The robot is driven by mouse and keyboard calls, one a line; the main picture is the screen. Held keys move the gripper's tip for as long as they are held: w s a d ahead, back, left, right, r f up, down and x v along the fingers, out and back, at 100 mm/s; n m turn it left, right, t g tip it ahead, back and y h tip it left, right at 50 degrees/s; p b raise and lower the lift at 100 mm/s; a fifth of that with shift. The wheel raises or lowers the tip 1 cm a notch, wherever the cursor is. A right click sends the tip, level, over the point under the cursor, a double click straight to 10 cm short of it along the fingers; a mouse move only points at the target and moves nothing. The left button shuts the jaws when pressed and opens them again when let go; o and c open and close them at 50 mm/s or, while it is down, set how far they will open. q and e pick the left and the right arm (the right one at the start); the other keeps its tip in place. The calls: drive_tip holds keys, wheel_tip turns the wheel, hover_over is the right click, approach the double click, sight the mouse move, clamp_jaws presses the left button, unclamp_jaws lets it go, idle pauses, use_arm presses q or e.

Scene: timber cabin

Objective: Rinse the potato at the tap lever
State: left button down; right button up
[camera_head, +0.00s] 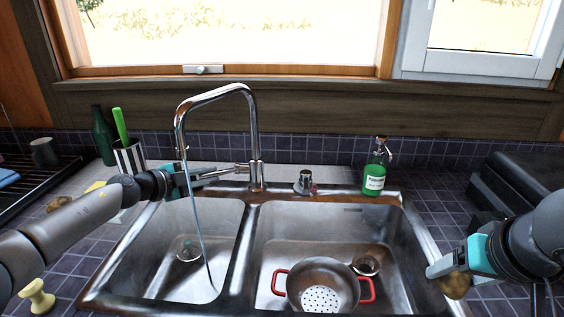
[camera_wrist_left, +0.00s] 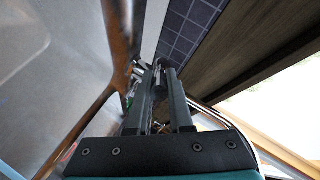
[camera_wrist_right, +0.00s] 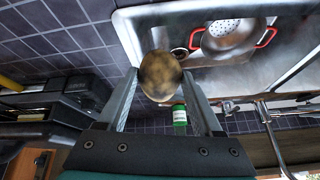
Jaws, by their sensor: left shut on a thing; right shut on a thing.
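The chrome tap (camera_head: 256,135) stands behind the double sink. A thin stream of water (camera_head: 197,225) falls from its spout into the left basin. My left gripper (camera_head: 226,172) is shut on the tap lever (camera_head: 241,168) at the tap's left side; its fingers also show in the left wrist view (camera_wrist_left: 160,95). My right gripper (camera_head: 442,271) is shut on the brown potato (camera_head: 456,286), at the right edge of the sink, away from the water. The potato (camera_wrist_right: 160,76) shows between the fingers in the right wrist view.
A colander with red handles (camera_head: 322,272) sits in the right basin (camera_head: 290,225). The left basin (camera_head: 160,265) looks empty. A green soap bottle (camera_head: 375,178) stands behind the sink. A striped cup (camera_head: 130,158) and a green bottle (camera_head: 103,140) stand at the left.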

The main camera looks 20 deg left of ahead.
use_arm(q)
drive_tip(key=shift+r+g+p, duration=0.3)
drive_tip(key=shift+r+p, duration=0.05)
drive_tip(key=shift+p, duration=0.95)
use_arm(e)
drive_tip(key=shift+r, duration=1.7)
use_arm(q)
drive_tip(key=c, duration=0.8)
unclamp_jaws()
drive_tip(key=shift+f, duration=0.1)
drive_tip(key=v, duration=0.6)
drive_tip(key=shift+d+p, duration=0.1)
drive_tip(key=shift+p, duration=0.3)
use_arm(e)
drive_tip(key=shift+r, duration=0.35)
drive_tip(key=shift+f, duration=0.1)
use_arm(q)
drive_tip(key=shift+v, duration=2.95)
use_arm(e)
drive_tip(key=shift+r, duration=0.2)
